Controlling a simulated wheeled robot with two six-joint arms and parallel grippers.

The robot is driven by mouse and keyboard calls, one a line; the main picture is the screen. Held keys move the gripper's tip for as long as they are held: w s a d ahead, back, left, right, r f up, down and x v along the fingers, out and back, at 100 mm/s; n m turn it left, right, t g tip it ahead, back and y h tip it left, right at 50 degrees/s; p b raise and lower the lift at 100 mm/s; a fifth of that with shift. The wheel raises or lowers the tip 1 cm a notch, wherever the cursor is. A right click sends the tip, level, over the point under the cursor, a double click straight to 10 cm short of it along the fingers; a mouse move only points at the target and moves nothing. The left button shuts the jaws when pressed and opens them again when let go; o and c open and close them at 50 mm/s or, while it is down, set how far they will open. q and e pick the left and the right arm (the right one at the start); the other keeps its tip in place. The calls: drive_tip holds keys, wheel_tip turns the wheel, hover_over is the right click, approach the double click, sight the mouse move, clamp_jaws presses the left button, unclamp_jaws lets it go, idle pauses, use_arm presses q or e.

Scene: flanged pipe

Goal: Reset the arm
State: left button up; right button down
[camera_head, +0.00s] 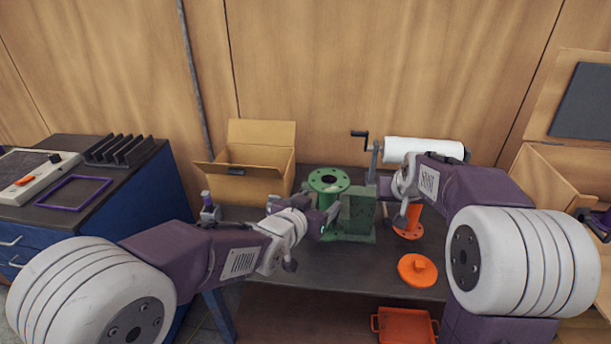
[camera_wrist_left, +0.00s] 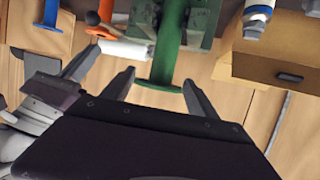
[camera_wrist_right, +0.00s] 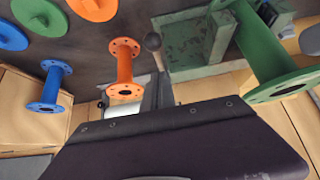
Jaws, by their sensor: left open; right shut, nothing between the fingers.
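The green flanged pipe (camera_head: 328,182) stands upright at the green vise (camera_head: 355,215) on the dark bench. My left gripper (camera_head: 326,220) is open and empty beside the pipe and vise. In the left wrist view the green pipe (camera_wrist_left: 166,45) appears beyond and between its spread fingers; I see no grip on it. My right gripper (camera_head: 378,187) is shut and empty, right of the vise. In the right wrist view its closed fingers (camera_wrist_right: 160,78) are near the vise, with the orange flanged pipe (camera_wrist_right: 124,66) to their left.
An orange lidded disc (camera_head: 417,269) lies at the bench's front right. A cardboard box (camera_head: 247,172) and white roll (camera_head: 422,150) stand behind. An orange tray (camera_head: 404,327) sits below. A blue flanged pipe (camera_wrist_right: 50,88) shows in the right wrist view.

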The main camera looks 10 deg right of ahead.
use_arm(q)
drive_tip(key=s+a+f+n+g+y, duration=0.25)
drive_tip(key=a+f, duration=0.35)
drive_tip(key=a, duration=0.4)
drive_tip(key=s+a+f+n+g+y, duration=0.2)
drive_tip(key=s+a+f+y, duration=0.15)
drive_tip(key=a+f, duration=0.45)
drive_tip(key=s+a+f+n+g+y, duration=0.1)
drive_tip(key=s+a+f+g, duration=0.1)
drive_tip(key=s+a, duration=0.3)
drive_tip(key=s+a+f+n+g, duration=0.1)
drive_tip(key=s+a+f+g, duration=0.1)
drive_tip(key=s+a, duration=0.4)
drive_tip(key=s+g, duration=0.1)
drive_tip(key=s, duration=0.3)
drive_tip(key=shift+s+f+n+g+y, duration=0.2)
drive_tip(key=shift+f+n+g+y, duration=0.05)
drive_tip(key=shift+n+g+y, duration=0.15)
use_arm(e)
drive_tip(key=s+a+f+n+g, duration=0.1)
drive_tip(key=s+a+f+g, duration=0.1)
drive_tip(key=s+a+f, duration=0.2)
drive_tip(key=s+a+f+n+g+y, duration=0.1)
drive_tip(key=s+a+f, duration=0.3)
drive_tip(key=s, duration=0.6)
drive_tip(key=s+a+f+n+g+y, duration=0.1)
drive_tip(key=s+a+f+g, duration=0.2)
drive_tip(key=s+a+f, duration=0.2)
drive_tip(key=s+f, duration=0.3)
